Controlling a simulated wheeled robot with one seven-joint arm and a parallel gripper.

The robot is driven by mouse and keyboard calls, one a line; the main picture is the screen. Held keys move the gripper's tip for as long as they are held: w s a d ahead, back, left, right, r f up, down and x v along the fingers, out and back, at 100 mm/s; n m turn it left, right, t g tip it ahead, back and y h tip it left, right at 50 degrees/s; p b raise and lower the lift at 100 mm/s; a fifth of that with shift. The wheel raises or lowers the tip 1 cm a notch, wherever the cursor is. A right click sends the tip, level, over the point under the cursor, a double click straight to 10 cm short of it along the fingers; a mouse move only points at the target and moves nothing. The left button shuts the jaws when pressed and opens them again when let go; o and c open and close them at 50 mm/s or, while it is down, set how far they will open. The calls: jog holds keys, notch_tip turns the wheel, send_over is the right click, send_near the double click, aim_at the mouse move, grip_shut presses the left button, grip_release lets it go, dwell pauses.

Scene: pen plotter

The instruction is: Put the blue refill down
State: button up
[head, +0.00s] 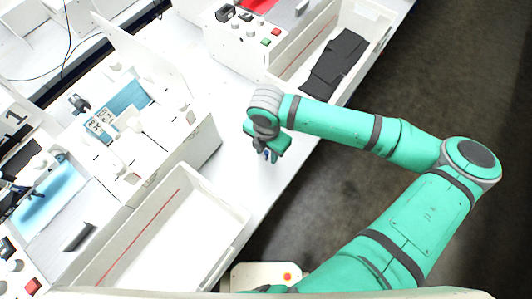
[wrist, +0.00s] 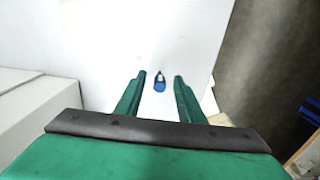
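The blue refill (wrist: 159,84) is a small blue piece with a dark and pale tip. In the wrist view it shows between the two green fingers of my gripper (wrist: 161,76), against the white table top (wrist: 150,35). There is a gap on each side of it, so the fingers stand open and apart from it. In the head view my gripper (head: 269,155) points down over the white table strip, and a bit of blue shows at its fingers. Whether the refill's base rests on the table is hard to tell.
An empty white tray (head: 185,235) lies at the lower left. Another tray (head: 378,30) with dark pieces is at the upper right. White plotter housings (head: 195,135) stand left of my gripper. The table edge and dark floor (head: 430,80) are to the right.

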jog(key=shift+w, duration=0.1)
jog(key=shift+d, duration=0.15)
grip_shut()
jog(key=shift+a, duration=0.25)
jog(key=shift+r, duration=0.15)
jog(key=shift+r, duration=0.55)
jog(key=s+d+r, duration=0.8)
jog(key=d+r, duration=0.3)
jog(key=shift+s+d+r, duration=0.2)
jog(key=shift+s+r, duration=0.05)
jog(key=shift+r, duration=0.05)
